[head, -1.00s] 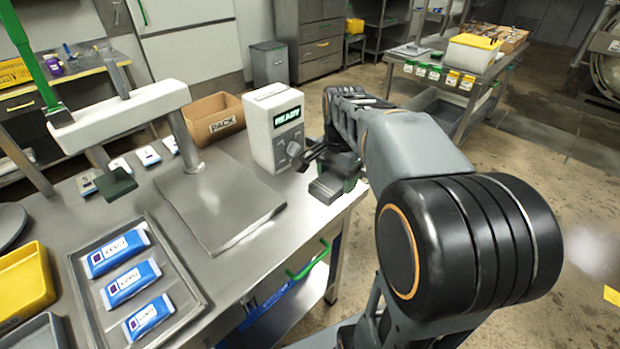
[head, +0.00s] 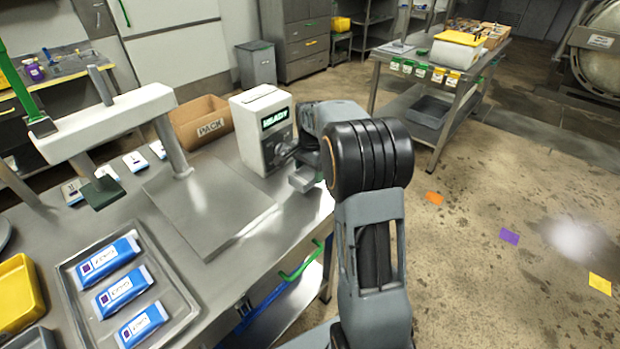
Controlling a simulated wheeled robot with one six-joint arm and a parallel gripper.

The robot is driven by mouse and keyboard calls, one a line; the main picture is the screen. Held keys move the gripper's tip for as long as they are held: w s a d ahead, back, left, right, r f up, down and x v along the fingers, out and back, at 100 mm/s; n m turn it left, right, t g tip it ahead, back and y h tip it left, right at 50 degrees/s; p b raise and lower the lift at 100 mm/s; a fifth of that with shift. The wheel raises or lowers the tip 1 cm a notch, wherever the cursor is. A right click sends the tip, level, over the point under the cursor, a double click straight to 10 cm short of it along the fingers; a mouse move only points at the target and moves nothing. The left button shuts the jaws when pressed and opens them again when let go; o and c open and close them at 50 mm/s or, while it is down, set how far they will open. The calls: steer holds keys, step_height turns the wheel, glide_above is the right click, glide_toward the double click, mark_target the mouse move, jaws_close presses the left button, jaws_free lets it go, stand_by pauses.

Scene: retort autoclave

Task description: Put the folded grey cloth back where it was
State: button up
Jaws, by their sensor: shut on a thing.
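My gripper (head: 288,156) is at the table's right end, beside the front of the white box with the READY display (head: 262,128). It is small, dark and partly hidden by my wrist and arm. A small flat grey piece (head: 302,181), which looks like the folded grey cloth, shows just below the jaws. The jaws are shut on it, as far as I can make out. The gripper is close to the box's knob; I cannot tell whether they touch.
A bare metal plate (head: 205,205) lies left of the gripper. A grey tray (head: 182,305) holds blue packs. A PACK carton (head: 200,120) stands behind, and a sealer-like white arm (head: 110,118) spans the back left. A green handle (head: 303,262) juts from the table's front.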

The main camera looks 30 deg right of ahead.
mark_target(310, 179)
steer(key=shift+w+f, duration=0.2)
steer(key=shift+f, duration=1.5)
steer(key=shift+f, duration=0.15)
steer(key=o, duration=0.9)
step_height(310, 179, up, 12)
steer(key=shift+f+p, duration=0.25)
steer(key=shift+p, duration=0.1)
steer(key=shift+s+a+r, duration=0.1)
steer(key=shift+s+r, duration=0.05)
steer(key=shift+r, duration=0.15)
steer(key=s+a+f+n+t, duration=0.1)
steer(key=s+a+f+n, duration=0.1)
steer(key=s+a+n, duration=0.4)
steer(key=s+a+f+n+t, duration=0.1)
steer(key=s+a+n, duration=0.4)
steer(key=s, duration=1)
steer(key=n+t, duration=0.1)
steer(key=n, duration=0.1)
steer(key=shift+s+a+f+n, duration=0.3)
steer(key=shift+s+a+f, duration=0.05)
steer(key=shift+s+a, duration=0.05)
